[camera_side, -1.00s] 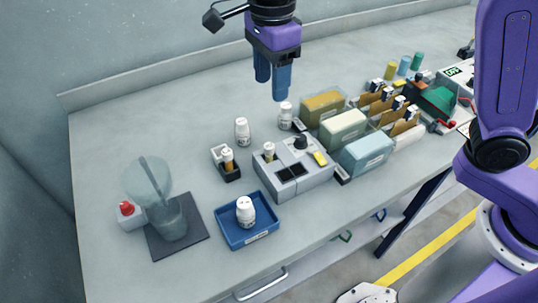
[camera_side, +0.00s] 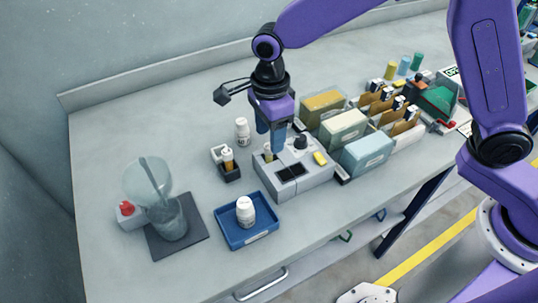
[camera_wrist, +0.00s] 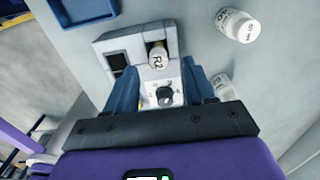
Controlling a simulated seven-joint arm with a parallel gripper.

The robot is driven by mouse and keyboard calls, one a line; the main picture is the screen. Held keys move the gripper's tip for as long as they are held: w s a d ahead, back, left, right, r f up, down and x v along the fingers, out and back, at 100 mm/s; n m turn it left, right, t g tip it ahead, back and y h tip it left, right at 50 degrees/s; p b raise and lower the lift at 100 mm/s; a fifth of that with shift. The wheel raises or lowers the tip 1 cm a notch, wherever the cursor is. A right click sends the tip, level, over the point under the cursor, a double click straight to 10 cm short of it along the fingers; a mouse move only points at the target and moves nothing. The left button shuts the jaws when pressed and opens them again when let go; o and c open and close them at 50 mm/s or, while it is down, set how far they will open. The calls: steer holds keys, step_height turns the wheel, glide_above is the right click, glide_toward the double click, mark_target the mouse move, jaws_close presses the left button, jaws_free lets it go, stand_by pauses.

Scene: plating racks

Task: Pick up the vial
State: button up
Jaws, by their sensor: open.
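A small vial with a white cap marked "R2" (camera_wrist: 157,56) stands in a socket of the grey instrument (camera_wrist: 140,45). In the side view the vial (camera_side: 268,152) shows at the instrument's left end, partly behind my gripper. My gripper (camera_side: 271,142) points down with its blue fingers just above and behind the vial. In the wrist view my gripper (camera_wrist: 162,74) is open and empty, and the vial appears just beyond the gap between the fingertips. A second vial (camera_side: 227,156) with an amber body stands in a small black holder to the left.
White bottles stand behind the holder (camera_side: 242,132) and in the blue tray (camera_side: 263,236). In the wrist view, another bottle (camera_wrist: 222,88) is close to the right finger. The instrument's black knob (camera_side: 300,142) and several boxes (camera_side: 343,129) lie right. A clear beaker (camera_side: 170,215) stands left.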

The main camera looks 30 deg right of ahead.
step_height(320, 180, down, 4)
steer(key=shift+s+a+f, duration=0.1)
steer(key=shift+a, duration=0.05)
steer(key=shift+c, duration=0.3)
jaws_close()
step_height(320, 180, up, 10)
steer(key=shift+r, duration=0.1)
stand_by(0.3)
stand_by(0.5)
steer(key=w+a+f, duration=0.2)
steer(key=w+a, duration=0.6)
steer(key=shift+w+a+f, duration=0.2)
steer(key=shift+a+f, duration=0.05)
steer(key=shift+a, duration=0.05)
